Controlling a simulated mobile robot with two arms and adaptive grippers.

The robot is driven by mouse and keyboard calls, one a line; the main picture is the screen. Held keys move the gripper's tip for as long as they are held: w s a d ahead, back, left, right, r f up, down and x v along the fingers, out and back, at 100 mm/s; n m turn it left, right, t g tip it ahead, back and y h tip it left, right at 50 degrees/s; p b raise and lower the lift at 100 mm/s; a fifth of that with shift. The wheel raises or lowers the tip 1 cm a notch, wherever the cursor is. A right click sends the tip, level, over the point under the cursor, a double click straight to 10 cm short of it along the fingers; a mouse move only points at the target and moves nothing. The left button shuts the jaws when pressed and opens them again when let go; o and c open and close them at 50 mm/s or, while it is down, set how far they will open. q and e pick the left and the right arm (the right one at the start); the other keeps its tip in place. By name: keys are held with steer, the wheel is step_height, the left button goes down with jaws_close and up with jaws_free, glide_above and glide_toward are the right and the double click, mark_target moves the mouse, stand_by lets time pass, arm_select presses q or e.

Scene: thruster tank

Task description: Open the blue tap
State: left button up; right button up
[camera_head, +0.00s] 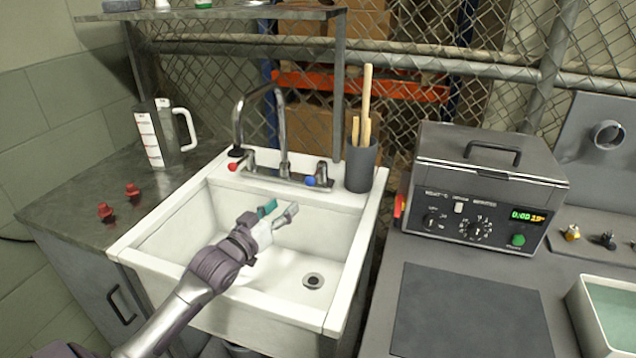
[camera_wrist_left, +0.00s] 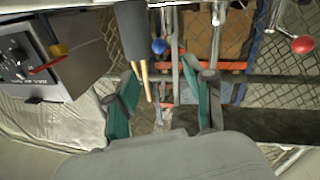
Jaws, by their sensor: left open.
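The blue tap (camera_head: 310,181) is a knob with a chrome handle on the right of the faucet (camera_head: 283,130) at the back of the sink. It also shows in the left wrist view (camera_wrist_left: 159,46), near the top, beyond the fingers. The red tap (camera_head: 234,166) is on the faucet's left. My left gripper (camera_head: 279,211) is open and empty above the sink basin, in front of and lower left of the blue tap, apart from it. Its teal fingers also show in the left wrist view (camera_wrist_left: 163,103). My right gripper is not in view.
The white sink (camera_head: 190,208) lies under my left arm. A grey holder (camera_head: 360,170) with wooden utensils stands close right of the blue tap. A measuring jug (camera_head: 160,135) and small red items (camera_head: 106,212) are at the left. A water bath unit (camera_head: 485,190) stands on the right.

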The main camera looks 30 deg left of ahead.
mark_target(307, 183)
arm_select(q)
steer(key=w, duration=1.2)
steer(key=shift+w+a+r+p, duration=0.1)
steer(key=shift+w+a+p, duration=0.1)
steer(key=shift+p, duration=0.1)
steer(key=shift+w, duration=0.3)
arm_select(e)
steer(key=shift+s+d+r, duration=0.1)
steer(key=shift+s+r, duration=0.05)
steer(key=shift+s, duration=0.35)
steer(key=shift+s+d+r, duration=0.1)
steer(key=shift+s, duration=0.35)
arm_select(q)
steer(key=shift+c, duration=0.2)
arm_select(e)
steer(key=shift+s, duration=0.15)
arm_select(q)
steer(key=shift+c, duration=1.4)
jaws_close()
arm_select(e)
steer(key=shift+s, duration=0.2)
